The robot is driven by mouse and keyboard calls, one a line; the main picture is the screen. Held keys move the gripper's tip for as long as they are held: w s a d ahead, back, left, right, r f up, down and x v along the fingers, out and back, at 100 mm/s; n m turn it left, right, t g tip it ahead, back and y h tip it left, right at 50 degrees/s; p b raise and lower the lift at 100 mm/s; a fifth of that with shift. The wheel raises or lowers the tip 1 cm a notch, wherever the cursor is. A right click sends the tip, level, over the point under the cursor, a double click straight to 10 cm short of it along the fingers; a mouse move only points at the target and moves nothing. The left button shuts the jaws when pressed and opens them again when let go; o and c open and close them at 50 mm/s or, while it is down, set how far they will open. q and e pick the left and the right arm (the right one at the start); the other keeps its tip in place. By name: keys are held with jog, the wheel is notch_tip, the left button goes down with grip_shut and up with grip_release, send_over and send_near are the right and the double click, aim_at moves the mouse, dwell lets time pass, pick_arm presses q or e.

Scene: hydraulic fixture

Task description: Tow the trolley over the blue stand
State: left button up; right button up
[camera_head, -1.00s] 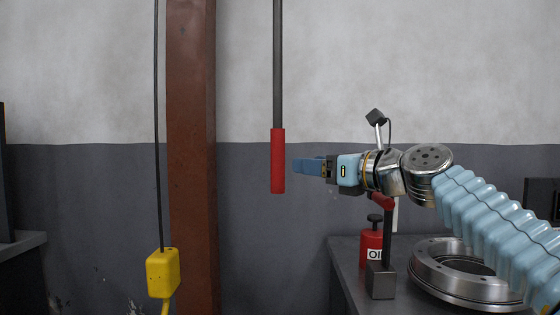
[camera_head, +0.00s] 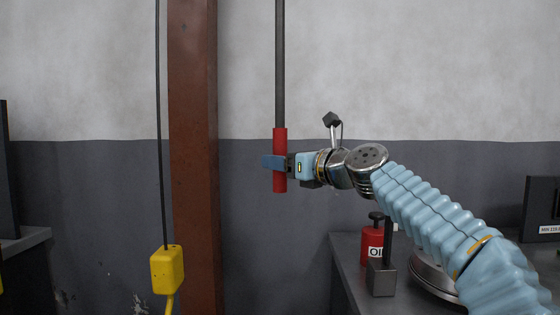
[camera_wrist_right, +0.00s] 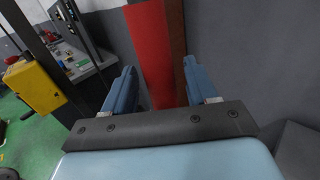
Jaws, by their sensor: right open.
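A red grip (camera_head: 280,183) sits on the lower end of a dark vertical rod (camera_head: 280,70) in the head view. My right gripper (camera_head: 270,162) is open at the grip's middle height, with a blue finger crossing in front of it. In the right wrist view the red grip (camera_wrist_right: 152,40) shows between the two spread fingers of my right gripper (camera_wrist_right: 160,75). I cannot tell whether either finger touches it. I cannot make out the trolley or the blue stand in either view. My left gripper is not in view.
A yellow box (camera_head: 167,270) hangs on a cable before a rust-brown column (camera_head: 193,200). A bench (camera_head: 345,265) at right holds a red oil can (camera_head: 371,248) and a metal ring (camera_head: 430,278). Another bench (camera_head: 25,240) stands at left.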

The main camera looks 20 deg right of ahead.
jog(key=shift+c, duration=0.4)
jog(key=c, duration=0.9)
jog(key=shift+s+a, duration=0.1)
jog(key=shift+s, duration=0.05)
jog(key=shift+c, duration=0.3)
